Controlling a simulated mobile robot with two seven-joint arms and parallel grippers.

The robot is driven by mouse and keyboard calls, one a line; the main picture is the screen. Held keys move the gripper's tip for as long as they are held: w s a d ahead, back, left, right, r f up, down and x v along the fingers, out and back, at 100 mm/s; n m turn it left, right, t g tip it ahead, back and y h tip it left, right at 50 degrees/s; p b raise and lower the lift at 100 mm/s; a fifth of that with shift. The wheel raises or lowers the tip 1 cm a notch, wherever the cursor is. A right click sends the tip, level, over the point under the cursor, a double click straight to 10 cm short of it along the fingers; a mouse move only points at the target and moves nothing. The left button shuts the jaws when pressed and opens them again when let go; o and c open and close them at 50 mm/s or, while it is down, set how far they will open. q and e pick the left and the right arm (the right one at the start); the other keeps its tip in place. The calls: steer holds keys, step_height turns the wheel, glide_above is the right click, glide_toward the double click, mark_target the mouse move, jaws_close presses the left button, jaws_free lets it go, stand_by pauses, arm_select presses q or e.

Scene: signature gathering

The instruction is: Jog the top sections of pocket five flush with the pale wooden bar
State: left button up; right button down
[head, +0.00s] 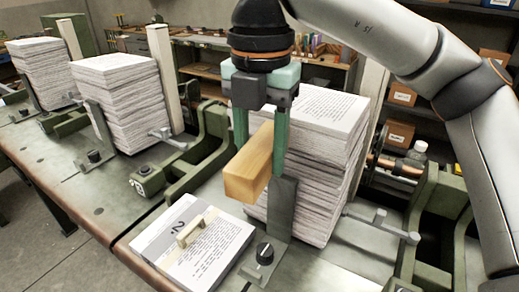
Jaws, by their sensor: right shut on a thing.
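My right gripper (258,150) reaches down in the middle of the head view, its green fingers shut on the pale wooden bar (249,172). The bar is held level, clear of the bench, in front of the nearest tall stack of printed sections (318,165). Whether the bar touches the stack cannot be told. The stack's top sheet (322,106) shows print, and its side edges look slightly uneven. Part of the stack is hidden behind the gripper and bar. No legible number shows which pocket is five. My left gripper is not in view.
A grey upright plate (283,208) with a black knob (264,252) stands before the stack. A low printed pile with a small handle (190,231) lies at the bench front. Further stacks (120,100) stand left. Green brackets (213,131) crowd the bench between pockets.

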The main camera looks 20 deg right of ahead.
mark_target(250, 156)
steer(key=shift+w+d, duration=1.05)
steer(key=shift+d, duration=0.3)
steer(key=shift+s+a+r+p, duration=0.15)
steer(key=shift+s+a+r, duration=0.2)
steer(key=shift+s+a, duration=0.35)
steer(key=shift+s+a+r+p, duration=0.15)
steer(key=shift+s+a+r, duration=0.3)
steer(key=shift+a, duration=0.45)
steer(key=shift+s+a+r+p, duration=0.15)
steer(key=shift+s+a+r, duration=0.1)
steer(key=shift+s+a, duration=0.5)
